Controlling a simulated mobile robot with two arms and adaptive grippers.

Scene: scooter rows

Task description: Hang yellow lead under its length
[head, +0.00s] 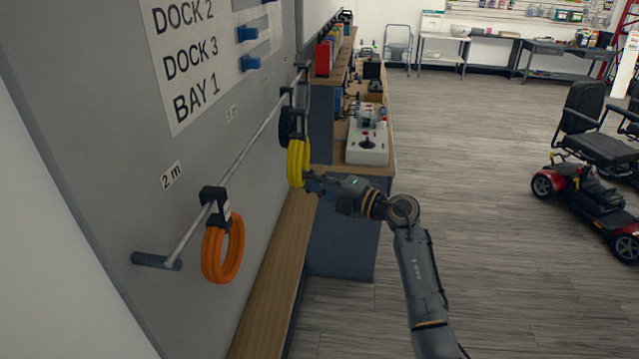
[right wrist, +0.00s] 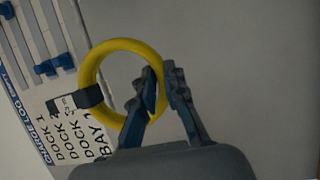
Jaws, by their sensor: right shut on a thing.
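My right gripper (head: 314,185) is shut on the ring's lower edge. In the right wrist view the fingers (right wrist: 160,92) pinch the yellow ring (right wrist: 86,66), and a black band or hook with a white label (right wrist: 80,98) sits on its other side. I cannot tell whether the hook bears on the rail. A length label reading 2 m (head: 171,175) is above the near rail part; a farther label (head: 231,113) is too small to read. My left gripper is not in view.
An orange coil (head: 222,252) hangs from a black hook at the near end of the rail. A wooden ledge (head: 270,275) runs below. A workbench with devices (head: 367,145) stands behind my gripper. A scooter (head: 590,185) is at right; the floor between is clear.

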